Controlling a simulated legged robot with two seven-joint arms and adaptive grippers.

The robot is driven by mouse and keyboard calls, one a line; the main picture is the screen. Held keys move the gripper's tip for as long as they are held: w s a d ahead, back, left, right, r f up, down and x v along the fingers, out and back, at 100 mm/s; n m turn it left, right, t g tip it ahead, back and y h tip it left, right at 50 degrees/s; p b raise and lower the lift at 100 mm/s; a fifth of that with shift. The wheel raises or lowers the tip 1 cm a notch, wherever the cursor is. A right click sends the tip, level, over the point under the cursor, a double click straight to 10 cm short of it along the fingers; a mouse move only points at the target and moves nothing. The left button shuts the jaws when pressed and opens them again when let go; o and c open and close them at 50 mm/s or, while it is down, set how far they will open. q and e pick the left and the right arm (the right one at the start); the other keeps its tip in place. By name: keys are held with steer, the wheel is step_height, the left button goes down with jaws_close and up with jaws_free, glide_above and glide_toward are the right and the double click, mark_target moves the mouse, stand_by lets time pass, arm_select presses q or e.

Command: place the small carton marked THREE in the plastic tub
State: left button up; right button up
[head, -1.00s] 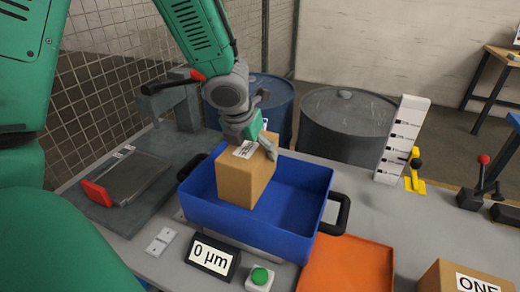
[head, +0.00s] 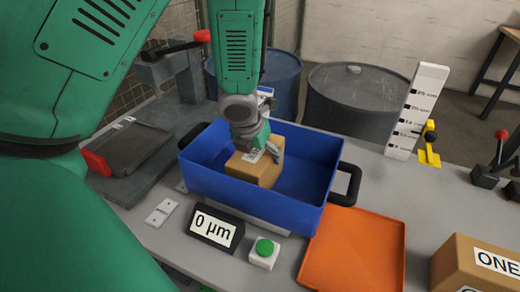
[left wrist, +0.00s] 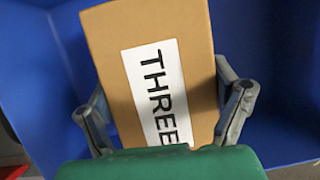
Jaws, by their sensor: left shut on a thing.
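The small carton marked THREE (head: 262,172) is brown cardboard with a white label. It is down inside the blue plastic tub (head: 250,209), left of the tub's middle; I cannot tell whether it touches the floor of the tub. My left gripper (head: 262,153) is shut on the carton from above. In the left wrist view the carton (left wrist: 195,50) stands between the two grey fingers (left wrist: 168,110), its label THREE readable and blue tub walls (left wrist: 275,60) around it. My right gripper is not in view.
An orange tray (head: 353,250) lies right of the tub, with a carton marked ONE (head: 470,265) beyond it. A display reading 0 µm (head: 215,228) and a green button (head: 264,250) stand in front. A white scale (head: 416,112) and drums (head: 352,100) are behind.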

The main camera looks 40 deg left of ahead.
arm_select(q)
steer(key=shift+s+d, duration=0.15)
steer(key=o, duration=1.4)
steer(key=shift+d, duration=0.3)
steer(key=shift+o, duration=1)
steer(key=shift+d, duration=0.3)
steer(key=shift+d+r, duration=0.15)
steer(key=shift+d, duration=0.1)
steer(key=shift+s+a+r, duration=0.15)
steer(key=shift+a+r, duration=0.05)
steer(key=shift+r, duration=0.3)
steer(key=p+v, duration=0.1)
steer(key=v, duration=0.1)
steer(key=a+p+v, duration=0.1)
steer(key=v, duration=0.2)
steer(key=p+v, duration=0.1)
steer(key=v, duration=0.1)
steer(key=d+p+v, duration=0.1)
steer(key=v, duration=0.2)
steer(key=shift+r, duration=0.25)
steer(key=shift+s+d+r, duration=0.15)
steer(key=shift+r, duration=0.1)
steer(key=shift+a+f, duration=0.15)
steer(key=shift+a, duration=0.4)
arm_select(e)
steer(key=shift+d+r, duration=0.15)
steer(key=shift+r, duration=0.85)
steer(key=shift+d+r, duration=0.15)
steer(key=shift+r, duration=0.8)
